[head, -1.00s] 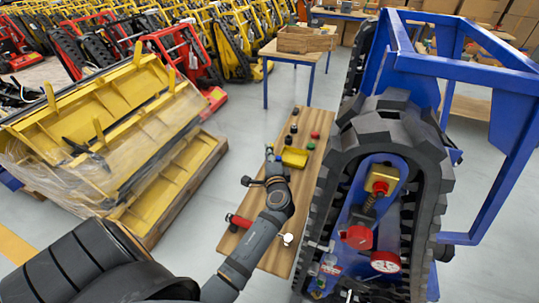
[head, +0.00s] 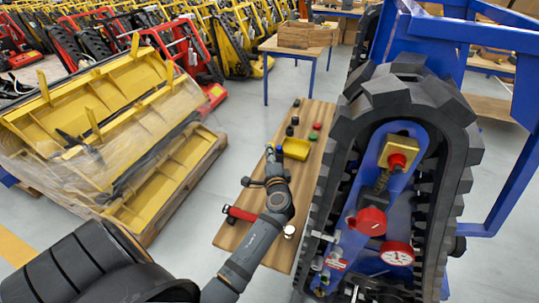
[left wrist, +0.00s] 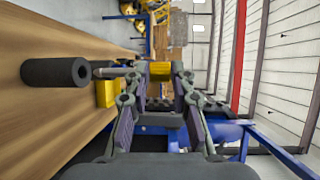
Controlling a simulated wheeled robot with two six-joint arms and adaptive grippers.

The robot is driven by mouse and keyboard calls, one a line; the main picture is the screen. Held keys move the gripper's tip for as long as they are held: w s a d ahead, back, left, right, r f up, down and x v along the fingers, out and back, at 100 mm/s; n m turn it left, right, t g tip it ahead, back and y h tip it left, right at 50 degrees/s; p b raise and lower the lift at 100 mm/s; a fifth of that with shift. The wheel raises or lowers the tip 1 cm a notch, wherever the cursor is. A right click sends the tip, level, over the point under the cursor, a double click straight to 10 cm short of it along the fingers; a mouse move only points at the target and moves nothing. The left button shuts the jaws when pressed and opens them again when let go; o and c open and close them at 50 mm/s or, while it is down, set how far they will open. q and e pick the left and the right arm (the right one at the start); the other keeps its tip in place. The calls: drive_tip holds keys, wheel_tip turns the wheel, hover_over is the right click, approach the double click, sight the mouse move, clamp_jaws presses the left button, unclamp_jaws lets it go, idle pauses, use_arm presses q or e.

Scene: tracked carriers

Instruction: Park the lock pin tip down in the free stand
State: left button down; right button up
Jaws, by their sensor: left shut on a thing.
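My left gripper (head: 271,152) reaches over the wooden board beside the yellow tray (head: 296,148). In the left wrist view its fingers (left wrist: 157,80) are closed around a small yellow piece (left wrist: 160,70), apparently part of the lock pin. A thin grey rod shows left of the fingers, pointing at a black hollow cylinder (left wrist: 48,72), which looks like a stand. I cannot tell whether rod and yellow piece are one, nor whether the rod touches the cylinder. Small dark stands (head: 293,120) are at the board's far end. My right gripper is not seen.
The wooden board (head: 308,170) also carries small red (head: 317,126) and green (head: 313,137) pieces and a red tool (head: 238,214). The tracked carrier (head: 440,130) stands close on the right. A yellow frame stack (head: 110,140) is on the left.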

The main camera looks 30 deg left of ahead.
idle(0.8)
use_arm(q)
drive_tip(key=shift+b, duration=0.35)
idle(0.4)
drive_tip(key=shift+f, duration=0.2)
drive_tip(key=shift+f+b, duration=0.35)
drive_tip(key=shift+b, duration=0.1)
wheel_tip(320, 180, down, 8)
drive_tip(key=b, duration=0.7)
drive_tip(key=shift+r, duration=0.25)
idle(1.6)
drive_tip(key=c, duration=1.1)
unclamp_jaws()
drive_tip(key=shift+f, duration=0.15)
drive_tip(key=shift+o, duration=0.2)
drive_tip(key=shift+s, duration=0.1)
